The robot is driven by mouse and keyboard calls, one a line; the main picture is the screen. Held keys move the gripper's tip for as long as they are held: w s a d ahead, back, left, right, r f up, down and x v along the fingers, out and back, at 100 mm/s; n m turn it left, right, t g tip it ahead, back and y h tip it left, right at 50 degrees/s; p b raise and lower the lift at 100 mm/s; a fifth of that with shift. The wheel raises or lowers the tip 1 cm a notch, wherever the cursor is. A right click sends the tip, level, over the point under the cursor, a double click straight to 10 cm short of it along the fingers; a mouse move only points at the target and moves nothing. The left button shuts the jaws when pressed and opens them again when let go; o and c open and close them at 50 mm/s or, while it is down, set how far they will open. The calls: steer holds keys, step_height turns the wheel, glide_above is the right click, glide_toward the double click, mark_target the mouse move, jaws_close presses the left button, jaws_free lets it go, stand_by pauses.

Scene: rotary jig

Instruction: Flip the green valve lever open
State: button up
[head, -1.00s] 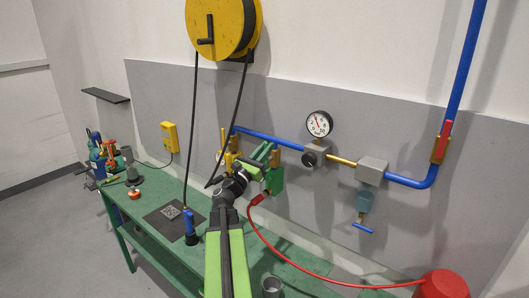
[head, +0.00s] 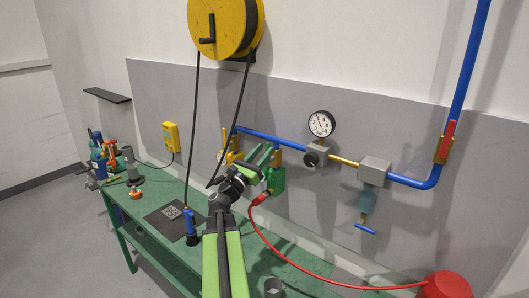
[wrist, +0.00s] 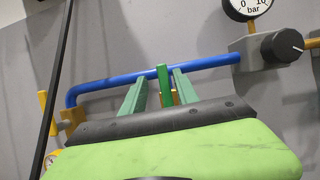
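The green valve lever (wrist: 163,84) stands upright in the wrist view, in front of the blue pipe. My gripper (wrist: 158,88) has its two pale green fingers apart, one on each side of the lever. Background shows between the lever and the fingers, more on the left. In the head view my gripper (head: 267,152) reaches to the green valve body (head: 276,180) on the wall line. The lever is hard to pick out there among the fingers. I cannot tell how deep it sits between them.
A blue pipe (head: 258,134) runs behind the fingers. A yellow valve (head: 231,150) is to the left; the regulator (head: 317,156) and gauge (head: 321,124) are to the right. A black cable (wrist: 57,75) hangs on the left. A red hose (head: 270,240) leaves the green valve body below.

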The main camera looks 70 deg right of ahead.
steer(key=b+v, duration=0.1)
steer(key=v, duration=0.4)
steer(key=shift+a+f, duration=0.1)
steer(key=shift+a, duration=0.15)
